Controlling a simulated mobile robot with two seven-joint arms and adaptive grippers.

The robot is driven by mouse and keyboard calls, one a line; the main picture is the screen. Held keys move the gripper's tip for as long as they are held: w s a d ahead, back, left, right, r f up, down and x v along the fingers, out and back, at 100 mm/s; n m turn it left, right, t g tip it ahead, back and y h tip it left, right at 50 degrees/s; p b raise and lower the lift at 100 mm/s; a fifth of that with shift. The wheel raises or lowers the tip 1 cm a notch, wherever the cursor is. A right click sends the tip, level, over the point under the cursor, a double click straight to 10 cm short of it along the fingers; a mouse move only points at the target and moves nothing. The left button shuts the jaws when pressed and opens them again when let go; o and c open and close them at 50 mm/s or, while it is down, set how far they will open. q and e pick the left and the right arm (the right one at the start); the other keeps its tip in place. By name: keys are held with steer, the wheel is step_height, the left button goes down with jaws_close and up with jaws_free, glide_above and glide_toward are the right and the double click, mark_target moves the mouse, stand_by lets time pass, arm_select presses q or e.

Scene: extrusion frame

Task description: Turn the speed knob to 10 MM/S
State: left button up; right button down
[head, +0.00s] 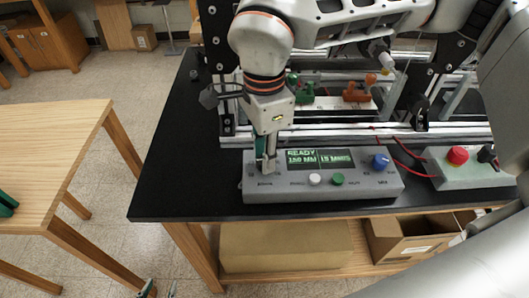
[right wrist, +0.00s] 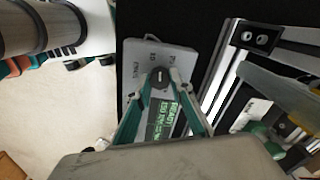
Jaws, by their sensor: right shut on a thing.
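The grey control box (head: 320,187) lies near the black table's front edge. Its display (head: 318,159) reads READY, with a figure in MM at left and what looks like 15 MM/S at right. My right gripper (head: 265,163) points down over the box's left end and hides the knob there in the head view. In the right wrist view a dark round knob (right wrist: 160,77) with a light mark sits between the fingertips, and my right gripper (right wrist: 161,82) is shut on it. Two fingertips of my left gripper (head: 159,289) show apart at the bottom edge, with nothing between them.
The box also has a white button (head: 315,180), a green button (head: 338,179) and a blue knob (head: 381,161). A box with a red button (head: 457,155) stands to the right. The extrusion frame (head: 350,133) rises close behind. A wooden table (head: 60,130) is at left.

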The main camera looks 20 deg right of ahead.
steer(key=shift+n, duration=2.2)
steer(key=shift+p, duration=0.3)
steer(key=c, duration=1.8)
jaws_free()
steer(key=shift+r, duration=0.1)
step_height(320, 180, up, 12)
steer(key=shift+f, duration=0.1)
